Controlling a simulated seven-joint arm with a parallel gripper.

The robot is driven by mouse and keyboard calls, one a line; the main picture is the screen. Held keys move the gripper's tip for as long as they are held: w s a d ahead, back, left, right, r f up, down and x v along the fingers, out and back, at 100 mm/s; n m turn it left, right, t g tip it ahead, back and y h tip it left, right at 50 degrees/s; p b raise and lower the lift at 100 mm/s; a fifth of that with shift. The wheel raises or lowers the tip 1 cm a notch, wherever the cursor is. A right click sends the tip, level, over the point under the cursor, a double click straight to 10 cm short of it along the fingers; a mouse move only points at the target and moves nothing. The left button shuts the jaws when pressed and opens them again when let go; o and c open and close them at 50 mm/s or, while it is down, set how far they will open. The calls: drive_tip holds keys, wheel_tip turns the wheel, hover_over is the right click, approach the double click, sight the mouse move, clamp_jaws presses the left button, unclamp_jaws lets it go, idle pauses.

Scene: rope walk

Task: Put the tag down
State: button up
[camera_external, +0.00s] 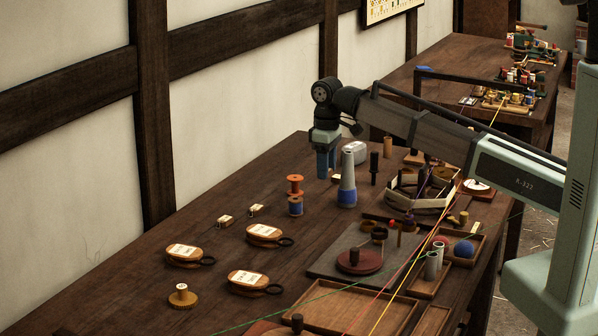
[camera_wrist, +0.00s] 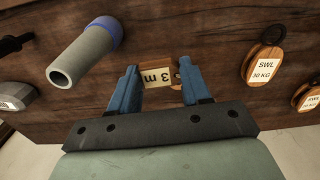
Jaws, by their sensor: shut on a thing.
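The tag (camera_wrist: 155,78) is a small pale wooden block marked "3 m", upside down in the wrist view. It sits between the blue fingers of my gripper (camera_wrist: 158,69), which is shut on it. In the external view my gripper (camera_external: 326,172) points straight down near the far side of the table, and a bit of the tag (camera_external: 337,179) shows low by the fingertips. I cannot tell whether the tag touches the table. Two similar small tags lie further left, one (camera_external: 225,221) and another (camera_external: 256,210).
Wooden pulley blocks (camera_external: 183,253) with white labels lie at the left. Bare table (camera_external: 240,185) lies left of the spool.

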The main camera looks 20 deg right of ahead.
wheel_tip(320, 180, up, 4)
hover_over(297, 178)
drive_tip(key=shift+m, duration=0.3)
drive_tip(key=shift+w+f, duration=0.1)
drive_tip(key=shift+f, duration=4.85)
drive_tip(key=shift+f, duration=0.1)
drive_tip(key=o, duration=1)
wheel_tip(297, 178, up, 12)
drive_tip(key=shift+r, duration=0.1)
